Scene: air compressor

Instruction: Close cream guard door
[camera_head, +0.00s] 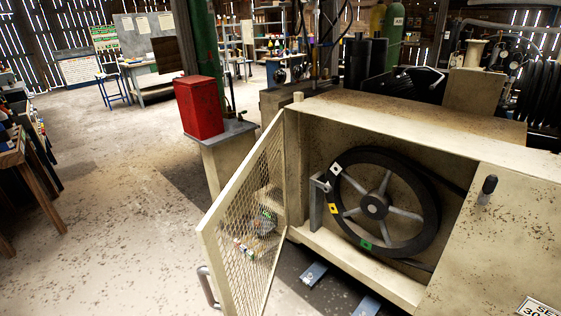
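The cream guard door (247,228) is a framed mesh panel standing wide open, hinged at the left edge of the cream compressor housing (480,236). It swings out toward the lower left of the view. A grey bar handle (207,287) sits on its outer side near the free edge. The opening shows a black spoked flywheel (382,203) with white, yellow and green marks. A dark latch knob (488,189) sits on the housing front, right of the opening. My gripper is not in view.
A red box (199,107) stands on a pedestal behind the door. A wooden bench (30,175) is at the far left. The concrete floor (110,210) left of the door is clear. Grey metal pieces (313,275) lie below the opening.

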